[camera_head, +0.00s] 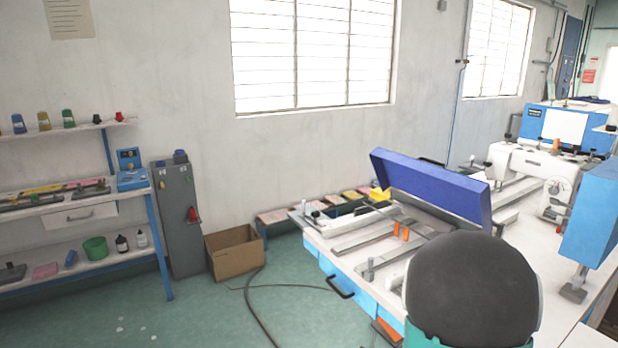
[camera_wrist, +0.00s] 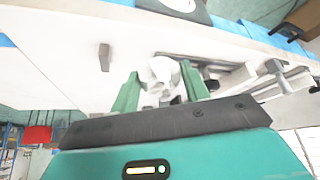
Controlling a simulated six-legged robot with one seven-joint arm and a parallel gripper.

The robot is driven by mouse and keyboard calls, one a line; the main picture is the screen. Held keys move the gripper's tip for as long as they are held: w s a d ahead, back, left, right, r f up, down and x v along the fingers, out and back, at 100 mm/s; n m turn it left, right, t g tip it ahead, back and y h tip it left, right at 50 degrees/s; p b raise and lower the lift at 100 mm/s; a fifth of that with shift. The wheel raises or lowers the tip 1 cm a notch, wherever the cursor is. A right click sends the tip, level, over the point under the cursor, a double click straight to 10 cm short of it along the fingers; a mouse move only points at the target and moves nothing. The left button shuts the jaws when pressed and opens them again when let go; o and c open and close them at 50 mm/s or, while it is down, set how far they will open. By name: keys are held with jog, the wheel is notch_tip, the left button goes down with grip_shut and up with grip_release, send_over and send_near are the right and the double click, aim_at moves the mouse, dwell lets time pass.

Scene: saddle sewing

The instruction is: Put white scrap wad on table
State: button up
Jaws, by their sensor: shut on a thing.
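The white scrap wad (camera_wrist: 160,73) is a small crumpled white lump between the two green fingers of my gripper (camera_wrist: 158,88) in the wrist view. The fingers are shut on it. The white table (camera_head: 345,254) with metal bars and clamps is at the centre right of the head view. Its white top also fills much of the wrist view (camera_wrist: 60,55), behind the wad. I cannot tell whether the wad touches it. In the head view my own dark rounded arm part covers the table's front, and the gripper and wad do not show.
A blue raised panel (camera_head: 430,186), orange spools (camera_head: 400,231) and a white sewing machine (camera_head: 525,165) stand on the table. A cardboard box (camera_head: 233,253) and a dark cable (camera_head: 258,305) are on the green floor. Shelves (camera_head: 70,205) stand at the left.

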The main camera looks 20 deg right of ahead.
jog(key=w+a+f+n+y, duration=0.1)
jog(key=w+a+f+n, duration=0.2)
jog(key=w+a, duration=0.4)
jog(key=w+a+f+n+t+y, duration=0.1)
jog(key=w+a, duration=0.6)
jog(key=a, duration=1.3)
jog(key=w+a+f+n+t+y, duration=0.1)
jog(key=w+a+f+n, duration=0.5)
jog(key=a, duration=0.8)
jog(key=shift+w+a+f+y, duration=0.15)
jog(key=shift+w+f+y, duration=0.1)
jog(key=shift+w+y, duration=0.55)
jog(key=shift+s, duration=0.1)
jog(key=s+f, duration=0.5)
jog(key=f, duration=0.1)
